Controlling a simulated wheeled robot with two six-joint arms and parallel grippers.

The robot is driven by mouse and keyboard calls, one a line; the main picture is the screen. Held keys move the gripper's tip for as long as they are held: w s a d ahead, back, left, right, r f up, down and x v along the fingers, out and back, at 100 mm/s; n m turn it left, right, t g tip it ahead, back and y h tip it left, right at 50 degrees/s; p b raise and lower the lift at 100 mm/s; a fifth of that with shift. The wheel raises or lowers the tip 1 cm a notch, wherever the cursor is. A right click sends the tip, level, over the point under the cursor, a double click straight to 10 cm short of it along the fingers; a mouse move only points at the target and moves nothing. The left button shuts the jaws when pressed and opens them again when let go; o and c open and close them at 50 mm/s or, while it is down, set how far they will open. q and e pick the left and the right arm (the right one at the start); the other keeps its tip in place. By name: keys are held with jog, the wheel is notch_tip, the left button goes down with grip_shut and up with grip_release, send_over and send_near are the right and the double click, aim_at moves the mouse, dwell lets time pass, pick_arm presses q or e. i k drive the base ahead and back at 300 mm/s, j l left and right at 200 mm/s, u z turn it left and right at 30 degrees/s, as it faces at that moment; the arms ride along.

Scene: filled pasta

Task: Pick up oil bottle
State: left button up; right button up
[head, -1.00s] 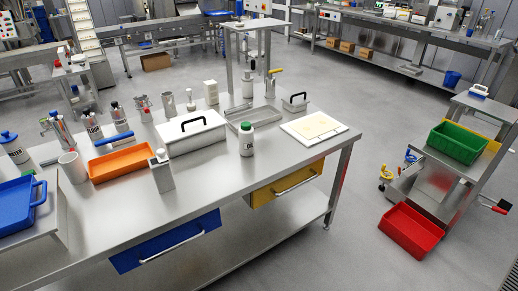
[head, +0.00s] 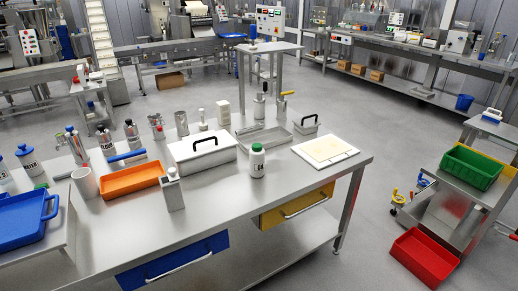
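Several metal bottles with dark labels stand at the back left of the steel table (head: 220,215). A wider blue-lidded container (head: 30,160) stands further left. A white bottle with a green cap (head: 257,163) stands upright near the table's middle. The labels are too small for me to tell surely which is the oil bottle. Neither of my grippers is in view.
An orange tray (head: 132,182), a white cup (head: 84,184), a white lidded box (head: 203,158) and a white pump dispenser (head: 173,190) stand on the table. A blue tray (head: 22,222) sits at the left. The table's front is clear.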

aim_at(257, 160)
jog(key=i+l+u, duration=0.25)
jog(key=u, duration=0.2)
jog(key=i+l+u, duration=0.2)
jog(key=l+u, duration=0.25)
